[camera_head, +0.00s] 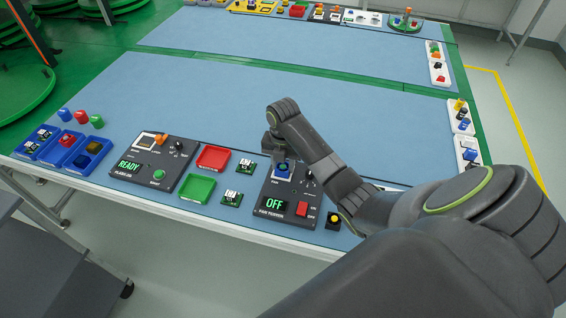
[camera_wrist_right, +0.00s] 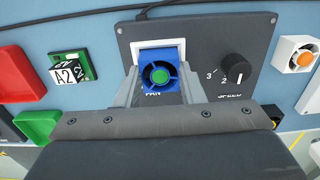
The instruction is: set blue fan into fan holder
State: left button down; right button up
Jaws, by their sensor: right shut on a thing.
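The blue fan (camera_wrist_right: 159,76) has a square blue frame and a green hub. It also shows in the head view (camera_head: 284,169). My right gripper (camera_wrist_right: 160,88) is shut on it, one finger on each side. The fan is over the fan holder, whose pale edge (camera_wrist_right: 160,45) shows behind the fan on the dark fan tester panel (camera_head: 291,190). I cannot tell whether the fan is fully seated or slightly above the holder. In the head view my right gripper (camera_head: 281,156) reaches down at the panel. My left gripper is not in view.
The panel has an OFF display (camera_head: 274,203), a red switch (camera_head: 302,208) and a dark knob (camera_wrist_right: 236,68). Red (camera_head: 213,157) and green (camera_head: 197,188) trays lie to the left. A yellow-topped button block (camera_head: 333,220) stands at the right. The blue mat behind is largely clear.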

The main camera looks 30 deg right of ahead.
jog(key=o, duration=1.1)
notch_tip(320, 180, up, 6)
jog(key=shift+w+r, duration=0.1)
notch_tip(320, 180, up, 11)
jog(key=p, duration=1)
jog(key=shift+r, duration=0.1)
